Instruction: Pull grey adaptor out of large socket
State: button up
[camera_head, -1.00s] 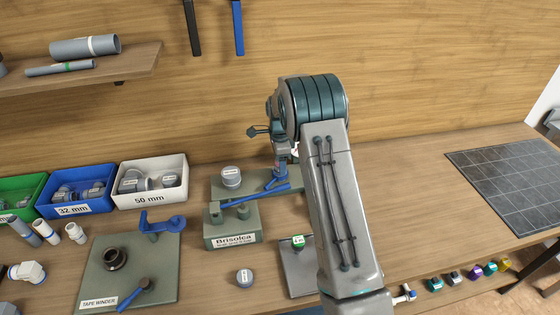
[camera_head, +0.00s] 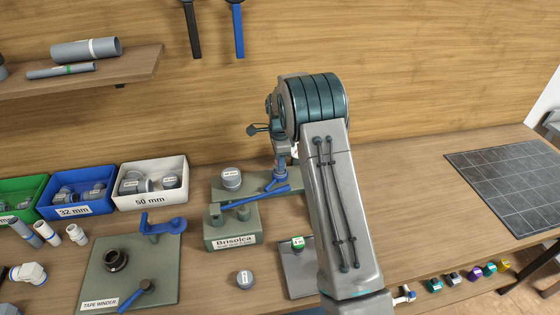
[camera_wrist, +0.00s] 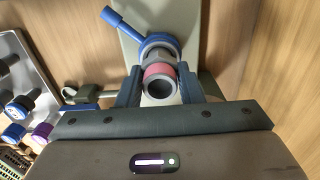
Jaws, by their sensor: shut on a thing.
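In the wrist view, my gripper (camera_wrist: 160,90) is shut on the grey adaptor (camera_wrist: 160,88), a short round piece with an open bore and a pinkish-red band. Behind it, in line, is a grey fitting with a blue collar and lever (camera_wrist: 127,27) on a grey-green plate (camera_wrist: 182,17). I cannot tell how deep the adaptor sits in the socket, which is mostly hidden behind it. In the head view, the blue lever (camera_head: 250,198) lies beside my gripper (camera_head: 281,172), and my arm hides much of that area.
A block labelled Brisolca (camera_head: 231,233) stands in front of the plate. A tape winder board (camera_head: 105,280) is at left, with a white 50 mm bin (camera_head: 152,198) and a blue 32 mm bin (camera_head: 76,208) behind. A dark gridded mat (camera_head: 510,180) lies at right.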

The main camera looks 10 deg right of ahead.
jog(key=shift+r, duration=0.45)
jog(key=shift+r+p, duration=0.5)
jog(key=shift+r, duration=0.25)
jog(key=shift+r, duration=0.35)
jog(key=shift+r+p, duration=0.55)
jog(key=shift+r, duration=0.25)
dwell(0.4)
